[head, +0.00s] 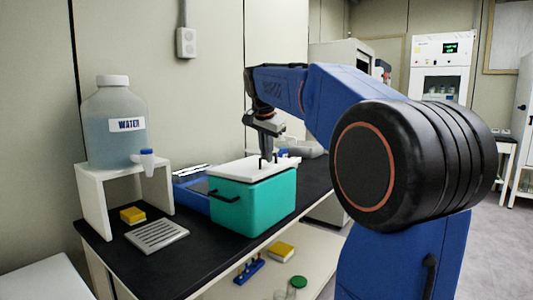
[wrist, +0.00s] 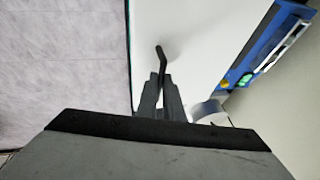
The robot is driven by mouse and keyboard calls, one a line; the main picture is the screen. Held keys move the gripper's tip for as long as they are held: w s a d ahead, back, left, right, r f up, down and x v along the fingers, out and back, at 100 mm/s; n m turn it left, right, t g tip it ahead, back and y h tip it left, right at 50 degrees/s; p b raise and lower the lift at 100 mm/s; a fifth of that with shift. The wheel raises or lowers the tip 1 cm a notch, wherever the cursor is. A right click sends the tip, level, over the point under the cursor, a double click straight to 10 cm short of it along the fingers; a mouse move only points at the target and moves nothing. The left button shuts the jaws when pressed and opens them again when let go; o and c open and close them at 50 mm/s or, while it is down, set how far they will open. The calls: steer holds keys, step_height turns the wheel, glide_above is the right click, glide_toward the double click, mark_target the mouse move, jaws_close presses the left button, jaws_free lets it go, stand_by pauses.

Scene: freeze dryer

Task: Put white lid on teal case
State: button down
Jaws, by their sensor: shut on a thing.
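The teal case (head: 255,208) stands on the black bench top, with a black handle on its side. The white lid (head: 240,170) lies over the top of the case, roughly in line with it. I cannot tell whether it is fully seated or slightly above the rim. My gripper (head: 268,160) points down over the lid, shut on its black handle. In the wrist view the lid (wrist: 200,35) fills the middle, and the fingers (wrist: 163,88) close around the handle (wrist: 161,56). A thin teal edge shows along the lid's left side there.
A water jug (head: 115,130) stands on a white stand (head: 95,205) at left. A yellow sponge (head: 132,214) and a slotted grey plate (head: 158,235) lie in front. A blue tray (head: 192,192) is beside the case. The lower shelf (head: 290,262) holds small items.

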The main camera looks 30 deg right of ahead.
steer(key=shift+f, duration=0.55)
stand_by(0.5)
steer(key=shift+c, duration=0.8)
jaws_free()
steer(key=shift+r, duration=3.8)
stand_by(1.4)
